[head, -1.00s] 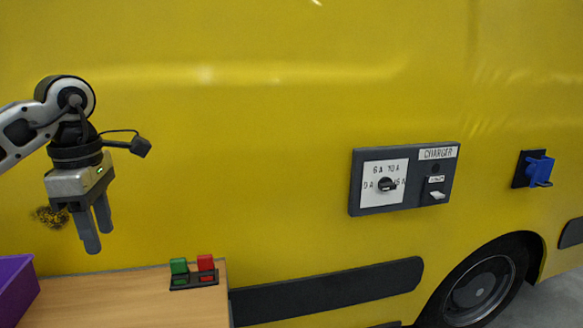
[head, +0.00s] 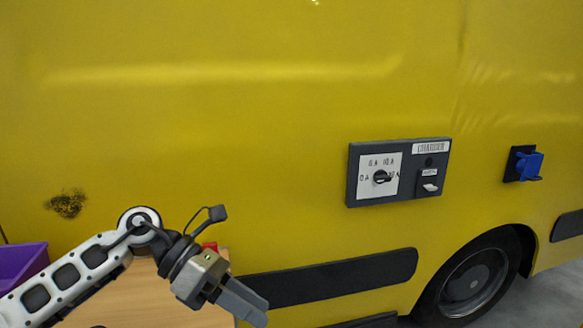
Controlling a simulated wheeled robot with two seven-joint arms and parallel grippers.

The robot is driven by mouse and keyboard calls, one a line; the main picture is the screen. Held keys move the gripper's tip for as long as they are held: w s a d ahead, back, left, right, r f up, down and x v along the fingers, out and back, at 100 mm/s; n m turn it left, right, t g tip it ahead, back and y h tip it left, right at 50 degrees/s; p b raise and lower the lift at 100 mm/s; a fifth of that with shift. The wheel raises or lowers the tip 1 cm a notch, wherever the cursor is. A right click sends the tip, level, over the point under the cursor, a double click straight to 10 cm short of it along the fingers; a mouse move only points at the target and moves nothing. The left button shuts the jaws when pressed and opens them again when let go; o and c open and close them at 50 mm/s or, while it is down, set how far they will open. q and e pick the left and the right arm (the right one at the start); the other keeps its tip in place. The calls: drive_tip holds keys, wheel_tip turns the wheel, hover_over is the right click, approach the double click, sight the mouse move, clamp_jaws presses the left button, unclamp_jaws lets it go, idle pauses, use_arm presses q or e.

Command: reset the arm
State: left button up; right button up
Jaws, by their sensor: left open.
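My left gripper (head: 243,302) is at the lower middle of the head view. It hangs over the right end of the wooden table and points down to the right. Its jaws are open, with nothing seen between them. My left arm comes in from the lower left corner. My right gripper is not in view.
A charger panel (head: 356,188) with a dial and a white switch is on the yellow van (head: 280,110). A blue socket (head: 529,166) is farther right. A purple bin (head: 22,264) stands at left by the wooden table (head: 150,300). A red block (head: 210,246) is mostly hidden behind my gripper.

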use_arm(q)
drive_tip(key=s+d+n+t+h, duration=0.2)
drive_tip(key=d+n+h, duration=0.4)
drive_tip(key=n+h, duration=0.1)
drive_tip(key=a+f+n+t+y, duration=0.5)
drive_tip(key=f+n+t, duration=0.35)
drive_tip(key=n, duration=0.75)
drive_tip(key=a+f+n+t+y, duration=0.6)
drive_tip(key=n+t, duration=0.3)
drive_tip(key=n, duration=0.7)
drive_tip(key=s+a+f+n+g+y+b, duration=0.1)
drive_tip(key=s+f+n+g+y+b, duration=0.1)
drive_tip(key=f, duration=0.7)
drive_tip(key=s+a+f+n+g+y+b, duration=0.2)
drive_tip(key=s+f+n+g+b, duration=0.2)
drive_tip(key=s+f+n+b, duration=0.3)
wheel_tip(320, 180, down, 4)
drive_tip(key=s+b, duration=0.1)
drive_tip(key=s, duration=0.1)
drive_tip(key=shift+s+r, duration=0.2)
drive_tip(key=shift+s, duration=0.2)
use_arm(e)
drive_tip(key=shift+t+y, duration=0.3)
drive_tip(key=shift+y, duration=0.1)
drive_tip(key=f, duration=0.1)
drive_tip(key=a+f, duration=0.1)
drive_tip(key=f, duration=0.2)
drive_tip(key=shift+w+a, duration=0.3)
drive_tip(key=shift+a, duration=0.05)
